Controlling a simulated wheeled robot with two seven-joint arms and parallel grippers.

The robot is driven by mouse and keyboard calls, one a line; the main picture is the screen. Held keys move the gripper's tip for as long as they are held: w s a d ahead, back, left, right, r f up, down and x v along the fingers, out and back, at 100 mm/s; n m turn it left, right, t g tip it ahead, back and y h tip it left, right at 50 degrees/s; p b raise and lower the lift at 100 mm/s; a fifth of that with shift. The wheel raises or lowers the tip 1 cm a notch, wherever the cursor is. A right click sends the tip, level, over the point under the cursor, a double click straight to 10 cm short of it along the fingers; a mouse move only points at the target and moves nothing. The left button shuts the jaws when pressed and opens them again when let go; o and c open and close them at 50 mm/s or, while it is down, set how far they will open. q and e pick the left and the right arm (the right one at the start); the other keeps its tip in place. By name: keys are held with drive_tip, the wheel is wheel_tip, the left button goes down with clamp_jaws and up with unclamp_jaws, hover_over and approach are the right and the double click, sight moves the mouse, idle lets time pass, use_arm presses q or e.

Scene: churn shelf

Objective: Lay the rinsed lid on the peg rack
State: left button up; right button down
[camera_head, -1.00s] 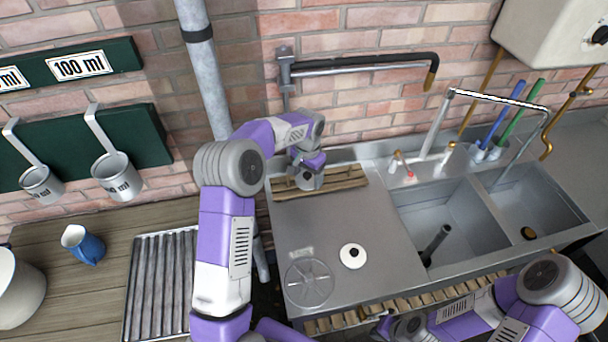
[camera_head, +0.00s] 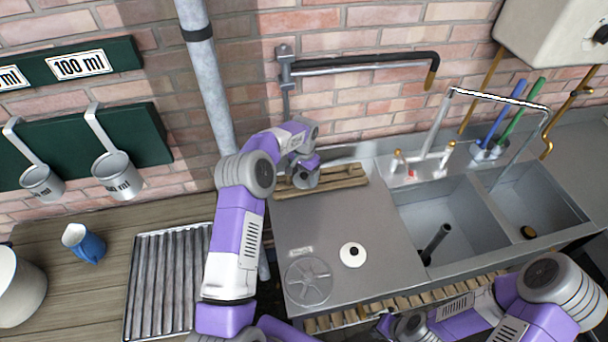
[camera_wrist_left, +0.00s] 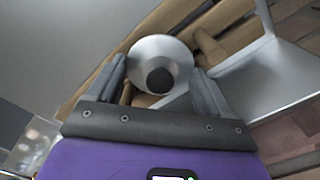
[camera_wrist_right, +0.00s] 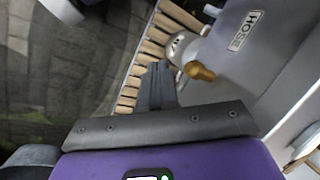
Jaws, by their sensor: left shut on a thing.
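The lid (camera_wrist_left: 160,64) is a round, shiny metal piece with a black knob, seen in the left wrist view between my left fingers. My left gripper (camera_head: 304,180) is shut on it at the wooden peg rack (camera_head: 346,176) at the back of the steel drainboard. The rack's slats (camera_wrist_left: 205,22) show behind the lid in the left wrist view. I cannot tell whether the lid touches the rack. My right gripper (camera_wrist_right: 157,82) appears shut and empty, low over the sink's front edge, beside a brass knob (camera_wrist_right: 200,71).
A white disc with a dark centre (camera_head: 352,255) and a spoked round metal piece (camera_head: 309,281) are on the drainboard (camera_head: 318,228). Two sink basins (camera_head: 440,222) lie to the right. A vertical pipe (camera_head: 205,80) runs behind my left arm.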

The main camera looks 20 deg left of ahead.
sight(304, 174)
use_arm(q)
drive_tip(key=o, duration=1)
drive_tip(key=shift+c, duration=0.2)
wheel_tip(304, 174, up, 8)
drive_tip(key=shift+f, duration=0.15)
